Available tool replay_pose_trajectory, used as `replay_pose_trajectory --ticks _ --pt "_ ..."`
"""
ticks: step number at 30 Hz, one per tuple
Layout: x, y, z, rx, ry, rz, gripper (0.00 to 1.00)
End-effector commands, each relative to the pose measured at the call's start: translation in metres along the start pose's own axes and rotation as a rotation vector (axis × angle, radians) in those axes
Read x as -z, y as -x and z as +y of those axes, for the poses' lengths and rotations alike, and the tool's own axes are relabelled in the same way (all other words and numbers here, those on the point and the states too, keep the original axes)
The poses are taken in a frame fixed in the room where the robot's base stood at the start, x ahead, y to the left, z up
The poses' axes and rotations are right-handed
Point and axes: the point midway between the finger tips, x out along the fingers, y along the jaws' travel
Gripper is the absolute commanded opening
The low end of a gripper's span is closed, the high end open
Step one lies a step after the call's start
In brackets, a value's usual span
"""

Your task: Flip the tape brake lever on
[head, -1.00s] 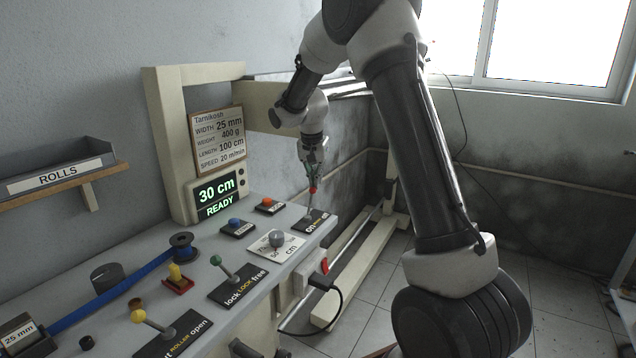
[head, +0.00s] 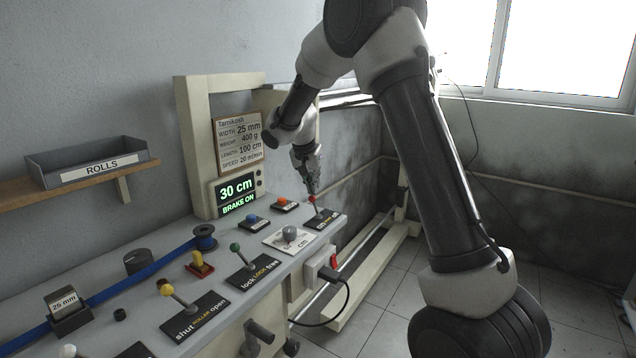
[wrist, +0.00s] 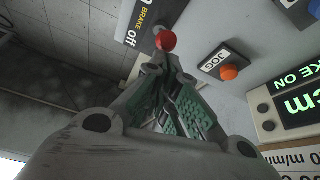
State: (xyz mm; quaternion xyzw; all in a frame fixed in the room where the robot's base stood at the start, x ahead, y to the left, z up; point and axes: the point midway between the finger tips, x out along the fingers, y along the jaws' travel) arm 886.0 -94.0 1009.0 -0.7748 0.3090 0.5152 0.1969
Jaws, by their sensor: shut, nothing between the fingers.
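The tape brake lever has a red knob (head: 312,199) on a short stem. It rises from a black plate (head: 326,221) near the right end of the bench and leans to the left. In the wrist view the red knob (wrist: 166,41) is just beyond my fingertips, and the plate (wrist: 134,28) reads "BRAKE" and "off"; the "on" end is not readable there. My gripper (head: 312,190) is shut and empty, pointing down at the knob; I cannot tell whether it touches. The display (head: 237,195) reads "30 cm" and "BRAKE ON".
An orange JOG button (head: 282,202) and a blue button (head: 250,218) stand left of the brake plate. A grey knob (head: 290,233), a green lock lever (head: 235,247) and a yellow roller lever (head: 167,290) are nearer. A beige frame (head: 195,150) rises behind.

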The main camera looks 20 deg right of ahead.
Motion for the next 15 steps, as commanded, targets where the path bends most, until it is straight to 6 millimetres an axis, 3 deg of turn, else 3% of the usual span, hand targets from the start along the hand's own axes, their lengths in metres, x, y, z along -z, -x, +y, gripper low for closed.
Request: replay_pose_trajectory --ticks 15 --pt "-0.016 0.001 -0.003 -0.001 0.0 -0.003 0.0"
